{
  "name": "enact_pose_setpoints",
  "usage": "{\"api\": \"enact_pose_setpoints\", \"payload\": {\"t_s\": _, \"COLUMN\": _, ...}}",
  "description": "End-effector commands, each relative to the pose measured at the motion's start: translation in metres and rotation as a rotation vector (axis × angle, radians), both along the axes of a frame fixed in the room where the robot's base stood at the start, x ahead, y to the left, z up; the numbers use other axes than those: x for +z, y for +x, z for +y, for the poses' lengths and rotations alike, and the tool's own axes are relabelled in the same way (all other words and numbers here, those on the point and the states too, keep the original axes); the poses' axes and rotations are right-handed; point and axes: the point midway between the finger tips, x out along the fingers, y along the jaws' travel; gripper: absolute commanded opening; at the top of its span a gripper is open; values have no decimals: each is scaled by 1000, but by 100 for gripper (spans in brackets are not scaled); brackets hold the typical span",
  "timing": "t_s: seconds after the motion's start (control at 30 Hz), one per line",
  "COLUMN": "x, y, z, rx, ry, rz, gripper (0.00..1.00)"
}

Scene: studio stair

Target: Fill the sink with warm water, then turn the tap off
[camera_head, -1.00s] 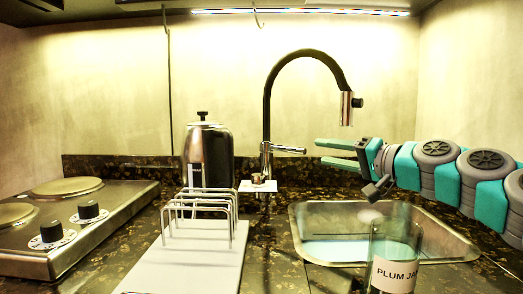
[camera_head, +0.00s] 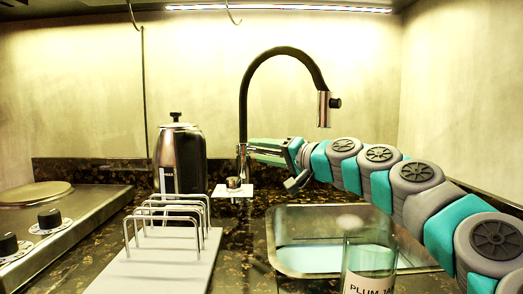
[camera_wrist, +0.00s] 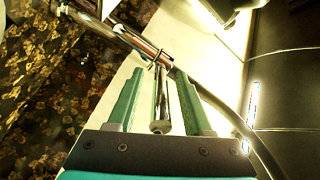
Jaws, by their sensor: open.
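The black, arched tap (camera_head: 243,110) stands behind the sink, its silver spout head (camera_head: 323,108) hanging above the basin. My gripper (camera_head: 255,150) is level with the tap's body, with its green fingers pointing left at it. In the wrist view, the silver lever (camera_wrist: 160,105) lies between my open fingers (camera_wrist: 160,85), with gaps on both sides. The lever is hidden behind my gripper in the head view. The steel sink (camera_head: 271,240) has a pale bluish, water-like surface (camera_head: 308,258) inside. I see no stream from the spout.
A plum jam jar (camera_head: 368,262) stands in front of the sink, close below my arm. A two-knob hob (camera_head: 90,205) is far left.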

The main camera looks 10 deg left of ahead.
Motion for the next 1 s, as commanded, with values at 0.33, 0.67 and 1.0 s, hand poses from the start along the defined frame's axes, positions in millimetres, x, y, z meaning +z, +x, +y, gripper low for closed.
{"api": "enact_pose_setpoints", "payload": {"t_s": 0.33, "x": 0, "y": 1, "z": 2, "rx": 1, "ry": 1, "rz": 0, "gripper": 46}}
{"api": "enact_pose_setpoints", "payload": {"t_s": 0.67, "x": 0, "y": 1, "z": 2, "rx": 1, "ry": 1, "rz": 0, "gripper": 9}}
{"api": "enact_pose_setpoints", "payload": {"t_s": 1.0, "x": 0, "y": 0, "z": 2, "rx": 1, "ry": 1, "rz": 0, "gripper": 0}}
